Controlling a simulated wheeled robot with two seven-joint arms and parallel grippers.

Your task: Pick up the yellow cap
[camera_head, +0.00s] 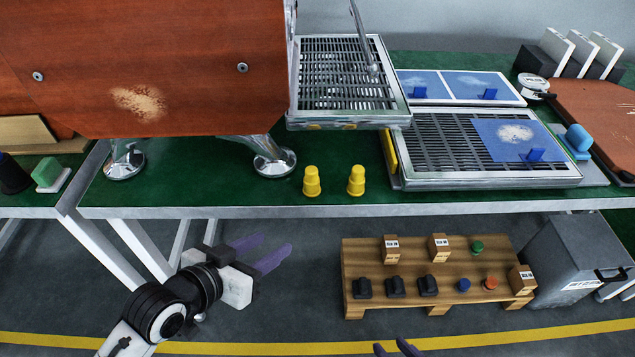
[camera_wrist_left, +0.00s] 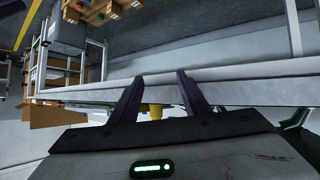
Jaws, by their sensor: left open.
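Two yellow caps stand upright side by side at the front edge of the green table: a left cap (camera_head: 312,181) and a right cap (camera_head: 356,180). My left gripper (camera_head: 276,242) is open and empty, in front of the table edge and short of the caps. In the left wrist view, a yellow piece (camera_wrist_left: 155,111) shows between the open fingers (camera_wrist_left: 157,78), partly hidden by the gripper body; I cannot tell which cap it is. My right gripper (camera_head: 397,347) shows only its fingertips at the bottom edge, spread apart with nothing between them.
The red-brown machine (camera_head: 190,65) stands on metal feet behind the caps. A drip tray grid (camera_head: 430,150) lies to their right. The table's pale front edge (camera_head: 240,212) runs below them. A wooden pallet (camera_head: 430,303) with small parts and a grey bin (camera_head: 570,262) stand on the floor.

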